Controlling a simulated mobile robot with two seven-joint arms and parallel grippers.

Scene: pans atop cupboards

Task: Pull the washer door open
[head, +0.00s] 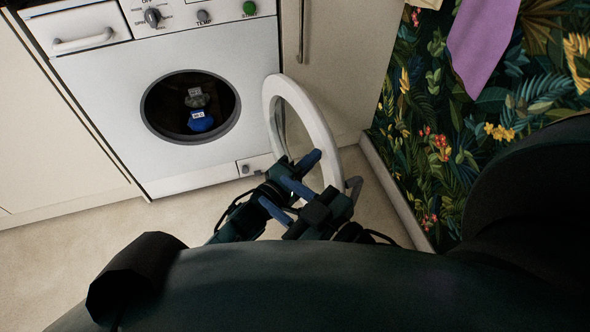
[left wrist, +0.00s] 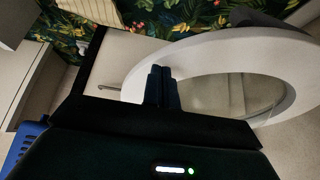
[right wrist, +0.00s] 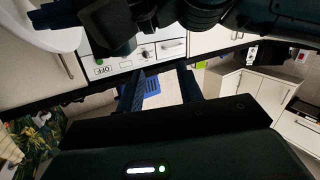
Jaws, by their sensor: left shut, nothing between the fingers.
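The white washer (head: 85,85) stands at the upper left in the head view, its dark round opening (head: 160,105) uncovered. Its white ring door (head: 322,125) stands swung out to the right, well away from the opening. The door also fills the upper right of the left wrist view (left wrist: 215,50). My left gripper (head: 314,156) is shut and empty, its blue fingers overlapping the door ring; contact is unclear. Its closed fingers show against the ring in the left wrist view (left wrist: 161,70). My right gripper (head: 272,188) is open and empty, pointing left, just below the door.
A grey and a blue labelled item (head: 201,121) show inside the opening. A cupboard with a vertical handle (head: 301,35) stands right of the washer. A leafy patterned wall (head: 440,120) bounds the right. Bare floor (head: 130,235) lies in front of the washer.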

